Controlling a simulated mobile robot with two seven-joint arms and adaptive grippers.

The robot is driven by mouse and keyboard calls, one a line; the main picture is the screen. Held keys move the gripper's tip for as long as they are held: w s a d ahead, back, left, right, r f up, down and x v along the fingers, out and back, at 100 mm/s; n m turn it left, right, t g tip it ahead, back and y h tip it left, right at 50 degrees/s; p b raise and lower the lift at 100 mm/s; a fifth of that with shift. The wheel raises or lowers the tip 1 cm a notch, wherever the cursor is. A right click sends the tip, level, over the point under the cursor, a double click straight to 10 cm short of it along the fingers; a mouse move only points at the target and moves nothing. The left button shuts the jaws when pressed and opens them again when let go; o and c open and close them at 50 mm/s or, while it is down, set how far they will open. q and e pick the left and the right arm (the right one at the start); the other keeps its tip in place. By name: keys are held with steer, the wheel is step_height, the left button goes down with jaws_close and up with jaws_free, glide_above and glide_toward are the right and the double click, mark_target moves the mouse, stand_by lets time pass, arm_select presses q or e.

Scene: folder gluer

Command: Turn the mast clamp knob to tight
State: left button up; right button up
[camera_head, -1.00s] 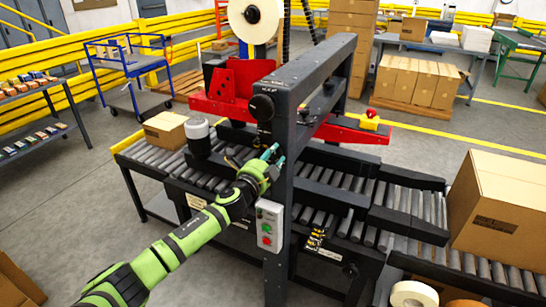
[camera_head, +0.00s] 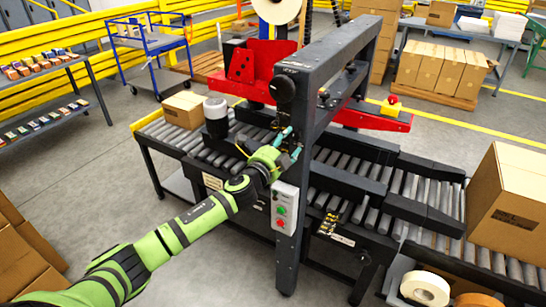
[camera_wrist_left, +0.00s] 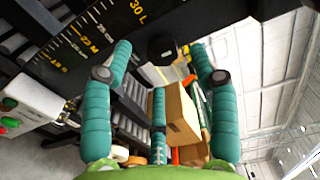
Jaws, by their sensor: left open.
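The dark mast (camera_head: 291,210) of the machine stands upright in the middle of the head view. A round black knob (camera_head: 285,89) sits high on it. My left gripper (camera_head: 289,143) is below that knob, close to the mast, with its teal fingers spread. In the left wrist view the open fingers (camera_wrist_left: 158,75) frame a dark knob (camera_wrist_left: 161,47) beside the scale plate (camera_wrist_left: 95,32), and nothing is held. I cannot tell for sure that this is the same knob, or which way it is turned. My right gripper is out of view.
A control box (camera_head: 284,207) with red and green buttons is fixed to the mast below my gripper. Roller conveyors (camera_head: 335,187) run to both sides. A carton (camera_head: 184,109) lies on the left rollers, a larger one (camera_head: 509,205) at right.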

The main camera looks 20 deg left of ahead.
arm_select(q)
steer(key=s, duration=0.9)
steer(key=shift+a, duration=0.45)
steer(key=s+a+f+n+g+y+b, duration=0.1)
steer(key=s+a+f+n+g, duration=0.15)
steer(key=f, duration=0.95)
steer(key=s+a+f+n+g+y, duration=0.1)
steer(key=s+a+f+n+g, duration=0.15)
steer(key=f, duration=0.95)
steer(key=s+f+n+g, duration=0.2)
steer(key=s+f, duration=0.3)
steer(key=f, duration=0.3)
steer(key=s+f+n+g, duration=0.2)
steer(key=s+f, duration=0.3)
steer(key=f, duration=0.4)
steer(key=s+d+f+n+g+b, duration=0.1)
steer(key=s+d+f+n+g, duration=0.25)
steer(key=s+f, duration=0.95)
steer(key=s+d+f+n+g, duration=0.2)
steer(key=s+d+f, duration=0.1)
steer(key=s, duration=0.9)
steer(key=s+d+f+n+g+b, duration=0.1)
steer(key=s+d+f+n+g, duration=0.1)
steer(key=s, duration=0.9)
steer(key=shift+s+d+f+h, duration=0.4)
steer(key=shift+d+f, duration=0.35)
steer(key=shift+f, duration=0.15)
